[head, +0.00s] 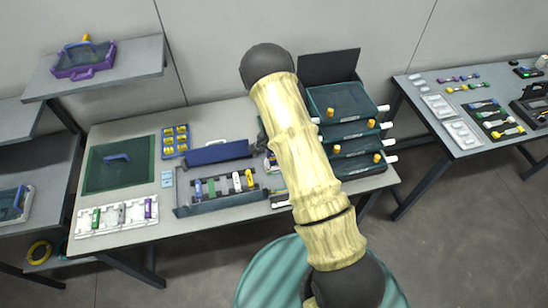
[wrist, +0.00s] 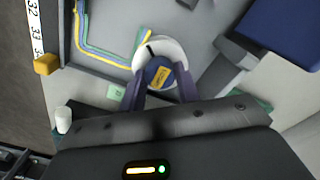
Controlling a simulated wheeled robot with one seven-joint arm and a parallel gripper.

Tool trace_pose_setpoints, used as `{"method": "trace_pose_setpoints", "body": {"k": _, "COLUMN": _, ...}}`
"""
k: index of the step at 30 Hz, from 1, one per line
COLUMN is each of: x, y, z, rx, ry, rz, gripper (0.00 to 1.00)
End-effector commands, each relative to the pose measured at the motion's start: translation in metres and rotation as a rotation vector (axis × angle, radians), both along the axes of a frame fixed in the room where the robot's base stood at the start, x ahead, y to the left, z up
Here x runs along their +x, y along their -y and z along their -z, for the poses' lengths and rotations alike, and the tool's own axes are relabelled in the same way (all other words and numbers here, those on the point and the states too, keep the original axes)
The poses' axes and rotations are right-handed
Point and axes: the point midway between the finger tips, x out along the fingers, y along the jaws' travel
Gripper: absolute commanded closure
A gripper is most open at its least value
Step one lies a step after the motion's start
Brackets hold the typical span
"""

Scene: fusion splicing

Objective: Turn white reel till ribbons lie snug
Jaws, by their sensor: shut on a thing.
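In the wrist view, the white reel (wrist: 174,46) is a round white ring with a blue middle and a yellow label. My gripper (wrist: 160,80) has its two purple fingers on either side of the reel, shut on it. Yellow, blue and green ribbons (wrist: 105,57) run side by side along the tray's left, bend, and lead toward the reel. The yellow one shows a short stretch beside the reel's upper left. Whether they lie taut there is too small to tell. In the head view my arm hides the gripper and the reel.
An orange knob (wrist: 46,64) and a white knob (wrist: 63,120) stand left of the gripper, near a numbered strip (wrist: 34,25). A dark blue block (wrist: 285,30) is at upper right. In the head view, stacked teal trays (head: 345,101) stand right of my arm and a green mat (head: 103,172) lies left.

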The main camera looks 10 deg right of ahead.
Motion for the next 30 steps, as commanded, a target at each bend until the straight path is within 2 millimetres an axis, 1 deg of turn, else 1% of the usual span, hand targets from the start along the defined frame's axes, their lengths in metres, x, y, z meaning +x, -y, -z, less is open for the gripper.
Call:
{"method": "trace_pose_setpoints", "body": {"k": 18, "x": 0.0002, "y": -0.0001, "z": -0.0007, "rx": 0.001, "ry": -0.001, "rz": 0.577, "gripper": 0.91}}
{"method": "trace_pose_setpoints", "body": {"k": 24, "x": 0.0004, "y": -0.0007, "z": -0.0009, "rx": 0.002, "ry": 0.0, "rz": 0.717, "gripper": 0.91}}
{"method": "trace_pose_setpoints", "body": {"k": 30, "x": 0.0007, "y": -0.0011, "z": -0.0009, "rx": 0.003, "ry": -0.001, "rz": 0.8, "gripper": 0.91}}
